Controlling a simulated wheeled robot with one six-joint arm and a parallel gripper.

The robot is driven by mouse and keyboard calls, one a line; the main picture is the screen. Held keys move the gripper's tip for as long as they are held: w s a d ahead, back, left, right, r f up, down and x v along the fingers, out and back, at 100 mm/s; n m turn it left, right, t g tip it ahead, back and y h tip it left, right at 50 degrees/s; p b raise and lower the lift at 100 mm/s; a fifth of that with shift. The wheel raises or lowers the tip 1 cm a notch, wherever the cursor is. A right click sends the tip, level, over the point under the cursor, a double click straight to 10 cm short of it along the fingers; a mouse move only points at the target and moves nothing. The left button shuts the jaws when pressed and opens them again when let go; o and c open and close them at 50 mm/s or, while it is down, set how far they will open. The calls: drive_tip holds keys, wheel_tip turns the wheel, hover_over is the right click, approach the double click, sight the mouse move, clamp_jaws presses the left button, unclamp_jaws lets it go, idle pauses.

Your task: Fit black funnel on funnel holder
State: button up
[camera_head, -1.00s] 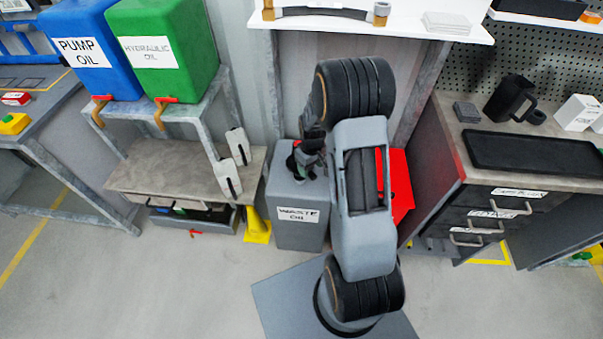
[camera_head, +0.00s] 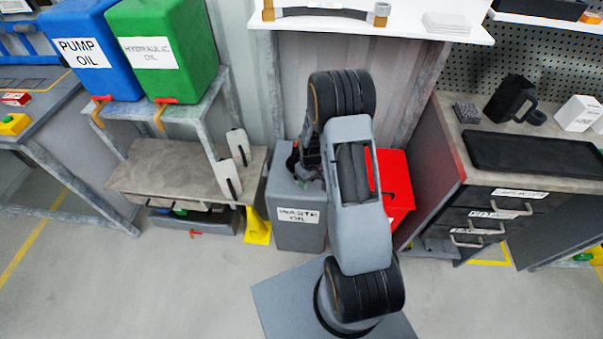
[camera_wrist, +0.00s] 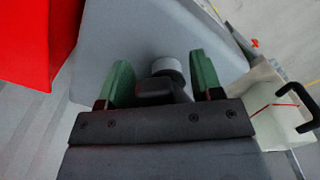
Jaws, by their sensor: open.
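My gripper (camera_wrist: 161,62) is open in the wrist view, with one green finger on each side. A black object (camera_wrist: 155,92), perhaps the black funnel, lies between the fingers. Its shape is partly hidden by the gripper body, and I cannot tell whether the fingers touch it. A short pale grey cylinder (camera_wrist: 168,67) shows just beyond it, over the grey waste oil container (camera_wrist: 185,30). In the head view my gripper is mostly hidden behind my arm, at the top of the waste oil container (camera_head: 293,232). I cannot make out the funnel holder.
A red container (camera_head: 396,185) stands right of the waste oil container. White jugs (camera_head: 228,179) with black handles and a yellow object (camera_head: 257,226) are to the left. A black jug (camera_head: 510,98) and black tray (camera_head: 535,152) sit on the right counter.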

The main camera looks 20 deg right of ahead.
drive_tip(key=c, duration=1.1)
drive_tip(key=shift+r, duration=0.1)
